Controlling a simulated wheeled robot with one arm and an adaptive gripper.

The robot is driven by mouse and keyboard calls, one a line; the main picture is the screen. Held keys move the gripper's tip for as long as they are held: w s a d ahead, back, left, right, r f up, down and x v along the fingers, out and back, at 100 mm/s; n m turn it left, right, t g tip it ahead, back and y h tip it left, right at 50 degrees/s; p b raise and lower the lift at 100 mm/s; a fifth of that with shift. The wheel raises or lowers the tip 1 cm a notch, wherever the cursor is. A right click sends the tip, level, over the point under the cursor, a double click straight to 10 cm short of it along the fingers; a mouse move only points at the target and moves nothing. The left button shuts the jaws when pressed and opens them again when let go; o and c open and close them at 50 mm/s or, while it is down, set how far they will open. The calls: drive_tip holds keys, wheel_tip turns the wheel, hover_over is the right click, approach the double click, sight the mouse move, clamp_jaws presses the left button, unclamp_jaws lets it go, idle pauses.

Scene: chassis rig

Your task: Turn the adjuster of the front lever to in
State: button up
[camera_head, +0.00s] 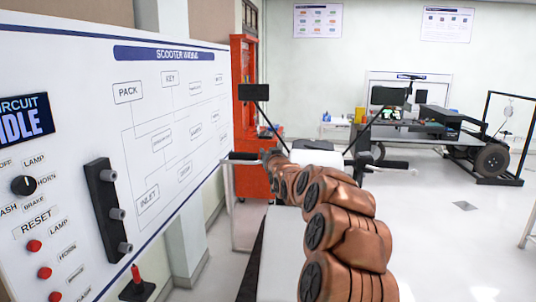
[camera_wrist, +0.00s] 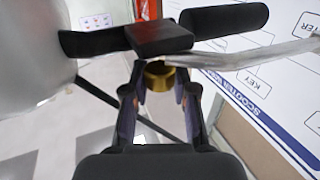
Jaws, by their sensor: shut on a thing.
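The brass-coloured adjuster (camera_wrist: 159,76) sits under a black block on the handlebar in the wrist view, between the two fingertips of my gripper (camera_wrist: 160,92). My gripper is shut on it. The silver front lever (camera_wrist: 262,55) runs from beside the black block to the right. In the head view my gripper (camera_head: 271,158) is at the end of my copper-coloured arm, by the handlebar (camera_head: 240,156). The adjuster is too small and hidden there to make out. I cannot tell which way the adjuster is set.
A white wiring board (camera_head: 70,130) with a knob, red buttons and a black block stands close on the left. A black mirror (camera_head: 253,92) rises above the handlebar. A red cabinet (camera_head: 245,65) stands behind.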

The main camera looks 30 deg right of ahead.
drive_tip(key=shift+d+f+h+b, duration=0.2)
drive_tip(key=shift+f+h+b, duration=0.1)
drive_tip(key=shift+b, duration=0.9)
clamp_jaws()
drive_tip(key=m+b, duration=0.1)
drive_tip(key=b, duration=0.3)
drive_tip(key=shift+s+d+r+g+h+b, duration=0.1)
drive_tip(key=shift+d+g+h+b, duration=0.05)
drive_tip(key=shift+g+h+b, duration=0.2)
drive_tip(key=shift+r+b, duration=0.1)
drive_tip(key=shift+b, duration=0.3)
drive_tip(key=shift+r+h, duration=0.35)
drive_tip(key=shift+r, duration=0.2)
drive_tip(key=shift+a+f+m+g+h, duration=0.2)
drive_tip(key=shift+f+m+g+h, duration=0.1)
drive_tip(key=shift+f+m, duration=0.1)
drive_tip(key=o, duration=0.7)
unclamp_jaws()
drive_tip(key=o, duration=0.3)
drive_tip(key=shift+a, duration=0.1)
